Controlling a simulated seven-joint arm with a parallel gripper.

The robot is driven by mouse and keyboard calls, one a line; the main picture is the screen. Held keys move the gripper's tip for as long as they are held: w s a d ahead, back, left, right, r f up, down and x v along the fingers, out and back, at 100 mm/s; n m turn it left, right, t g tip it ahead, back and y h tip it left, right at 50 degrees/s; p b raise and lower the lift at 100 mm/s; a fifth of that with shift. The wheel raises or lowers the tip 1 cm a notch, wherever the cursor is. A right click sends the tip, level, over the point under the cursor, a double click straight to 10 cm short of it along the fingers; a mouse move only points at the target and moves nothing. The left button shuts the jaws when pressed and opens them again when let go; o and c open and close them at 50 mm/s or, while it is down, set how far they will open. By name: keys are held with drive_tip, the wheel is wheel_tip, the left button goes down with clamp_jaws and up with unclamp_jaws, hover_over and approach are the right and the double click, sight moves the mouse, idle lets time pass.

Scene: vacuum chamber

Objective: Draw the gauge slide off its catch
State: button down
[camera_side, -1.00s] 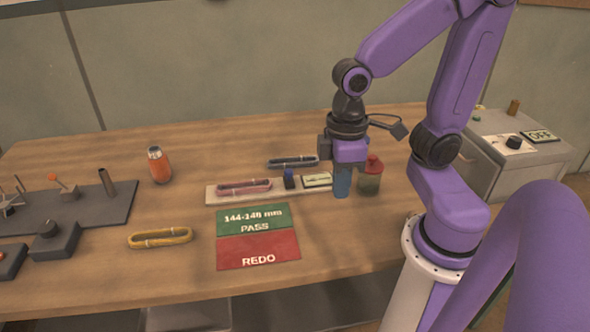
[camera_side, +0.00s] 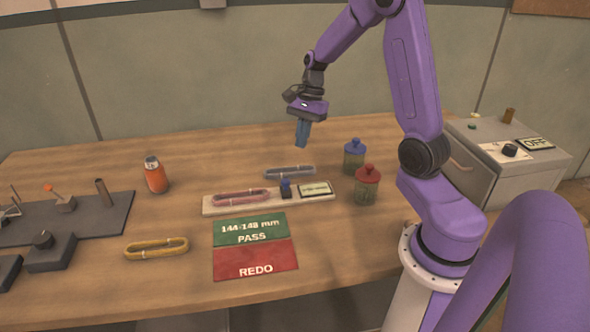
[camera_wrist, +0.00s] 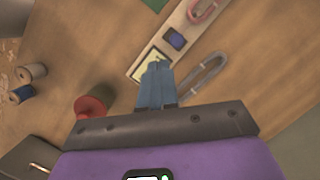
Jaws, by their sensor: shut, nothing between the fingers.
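The gauge is a pale board (camera_side: 222,207) on the table, with a blue slide block (camera_side: 286,190) between a pink loop (camera_side: 240,197) and a small display (camera_side: 316,189) whose reading is too small to make out. No catch can be made out. My gripper (camera_side: 301,146) is shut and empty, its blue fingers pointing down, in the air above and behind the board, apart from it. In the wrist view the fingertips (camera_wrist: 156,66) overlap the display (camera_wrist: 148,64) in the picture, and the slide block (camera_wrist: 177,38) shows beyond them.
A grey loop (camera_side: 289,172) lies behind the board. A blue-lidded jar (camera_side: 354,157) and a red-lidded jar (camera_side: 367,187) stand to its right. A green PASS card (camera_side: 250,228) and red REDO card (camera_side: 256,261) lie in front. A yellow loop (camera_side: 157,248) and orange bottle (camera_side: 155,175) are left.

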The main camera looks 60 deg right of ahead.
drive_tip(key=d+f+m, duration=0.1)
drive_tip(key=d+m, duration=0.3)
drive_tip(key=d, duration=0.2)
approach(289, 187)
drive_tip(key=shift+m+t, duration=0.3)
drive_tip(key=shift+t, duration=0.1)
drive_tip(key=s+d+f, duration=0.2)
drive_tip(key=f, duration=0.1)
drive_tip(key=shift+d+f, duration=0.1)
drive_tip(key=shift+d, duration=0.3)
drive_tip(key=a, duration=0.1)
drive_tip(key=w+a, duration=0.1)
drive_tip(key=a, duration=0.1)
drive_tip(key=shift+f, duration=0.2)
drive_tip(key=shift+w+a+f, duration=0.1)
drive_tip(key=shift+w+a, duration=0.05)
drive_tip(key=shift+a, duration=0.25)
drive_tip(key=shift+w+a, duration=0.5)
drive_tip(key=shift+a, duration=0.3)
drive_tip(key=shift+f, duration=0.1)
